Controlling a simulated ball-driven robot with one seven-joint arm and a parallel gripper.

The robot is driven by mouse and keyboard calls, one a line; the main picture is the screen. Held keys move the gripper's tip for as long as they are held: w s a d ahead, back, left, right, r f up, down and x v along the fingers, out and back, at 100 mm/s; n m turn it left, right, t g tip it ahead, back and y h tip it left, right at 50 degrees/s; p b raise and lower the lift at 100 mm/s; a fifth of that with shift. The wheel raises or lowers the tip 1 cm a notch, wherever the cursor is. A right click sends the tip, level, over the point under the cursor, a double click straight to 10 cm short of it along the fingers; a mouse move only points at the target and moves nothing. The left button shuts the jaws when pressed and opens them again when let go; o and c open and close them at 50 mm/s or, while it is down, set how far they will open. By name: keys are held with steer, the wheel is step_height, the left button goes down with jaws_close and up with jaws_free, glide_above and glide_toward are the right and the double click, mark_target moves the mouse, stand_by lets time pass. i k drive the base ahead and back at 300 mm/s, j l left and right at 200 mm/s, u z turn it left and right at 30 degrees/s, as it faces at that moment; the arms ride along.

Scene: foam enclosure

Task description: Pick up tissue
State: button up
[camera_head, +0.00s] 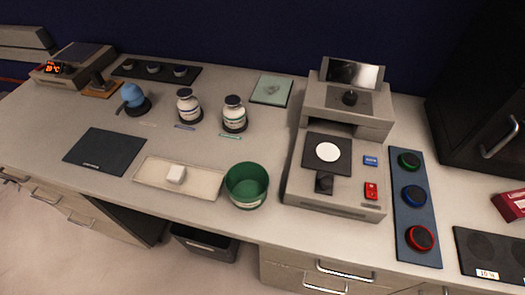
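A small white piece (176,173) with a soft, rounded block shape lies on a shallow beige tray (205,190) near the counter's front edge. It is the thing in view most like a tissue, but it is too small to tell for sure. Nothing touches it from above. My gripper is not in view.
A green bin (246,185) stands right of the tray, and a black mat (105,151) lies to its left. Two white jars (235,115) (189,106) and a blue bottle (133,97) stand behind. A grey machine (334,185) is further right. An open-topped dark box (205,243) sits below the counter.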

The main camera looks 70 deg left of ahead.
mark_target(176, 174)
steer(key=k+u, duration=0.2)
steer(key=u, duration=1.15)
steer(key=l+u, duration=0.1)
steer(key=u, duration=0.35)
steer(key=i+l+u, duration=0.1)
steer(key=u, duration=0.3)
steer(key=l+u, duration=0.2)
steer(key=u, duration=0.25)
steer(key=l+u, duration=0.15)
steer(key=u, duration=0.3)
